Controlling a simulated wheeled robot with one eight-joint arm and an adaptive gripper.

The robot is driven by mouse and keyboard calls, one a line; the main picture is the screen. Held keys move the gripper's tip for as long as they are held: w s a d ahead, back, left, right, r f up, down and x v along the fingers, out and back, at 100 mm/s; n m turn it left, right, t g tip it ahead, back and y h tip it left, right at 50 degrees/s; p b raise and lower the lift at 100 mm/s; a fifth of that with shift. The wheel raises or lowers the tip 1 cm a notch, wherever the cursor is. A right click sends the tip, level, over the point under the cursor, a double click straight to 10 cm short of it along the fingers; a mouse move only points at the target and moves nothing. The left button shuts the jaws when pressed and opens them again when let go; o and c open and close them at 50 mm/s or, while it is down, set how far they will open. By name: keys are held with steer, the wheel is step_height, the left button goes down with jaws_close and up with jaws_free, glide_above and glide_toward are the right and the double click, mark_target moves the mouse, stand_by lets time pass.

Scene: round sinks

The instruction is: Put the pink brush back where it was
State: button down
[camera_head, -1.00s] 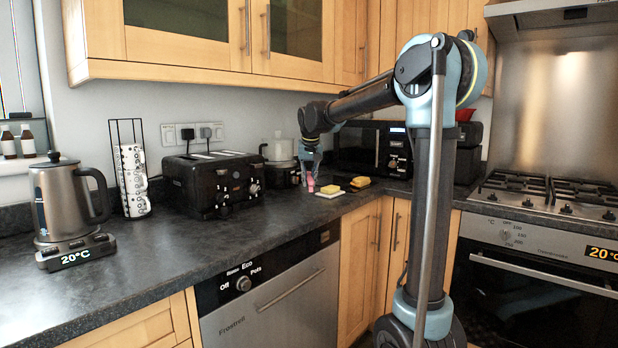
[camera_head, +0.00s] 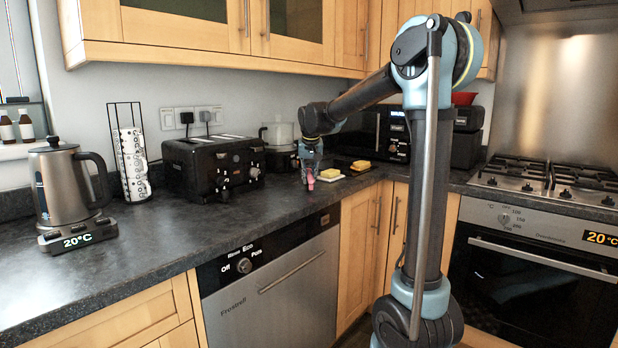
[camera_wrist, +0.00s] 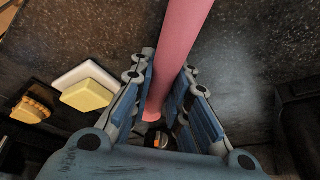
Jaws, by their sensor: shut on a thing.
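The pink brush (camera_wrist: 176,48) stands between the blue-padded fingers of my gripper (camera_wrist: 166,105) in the wrist view, its pink handle running up out of the frame. My gripper is shut on it. In the head view my gripper (camera_head: 310,172) hangs low over the counter, and a small pink part of the brush (camera_head: 311,182) shows at its fingertips. I cannot tell whether the brush touches the counter. The brush's far end is partly hidden by the fingers.
A yellow sponge on a white dish (camera_head: 331,178) lies close right of my gripper, with another yellow sponge (camera_head: 361,165) beyond. The black toaster (camera_head: 213,165) stands to the left, the kettle (camera_head: 72,195) farther left. The dark counter (camera_head: 190,235) in front is clear.

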steer(key=shift+w+f, duration=0.1)
steer(key=shift+f, duration=0.5)
stand_by(0.3)
steer(key=c, duration=1.4)
jaws_free()
steer(key=shift+c, duration=0.2)
steer(key=shift+r, duration=0.15)
steer(key=v, duration=1.1)
steer(key=shift+r, duration=0.2)
steer(key=s+d+f+g, duration=0.1)
steer(key=s+d+f, duration=0.4)
steer(key=s+d, duration=0.35)
steer(key=s+d+f, duration=0.5)
steer(key=s+d, duration=0.3)
steer(key=s, duration=0.2)
steer(key=s+d+f, duration=0.3)
steer(key=s+f, duration=0.6)
steer(key=s+d+f+m+g, duration=0.1)
steer(key=s+d+f, duration=0.3)
steer(key=s+f, duration=0.6)
steer(key=shift+s+h, duration=0.3)
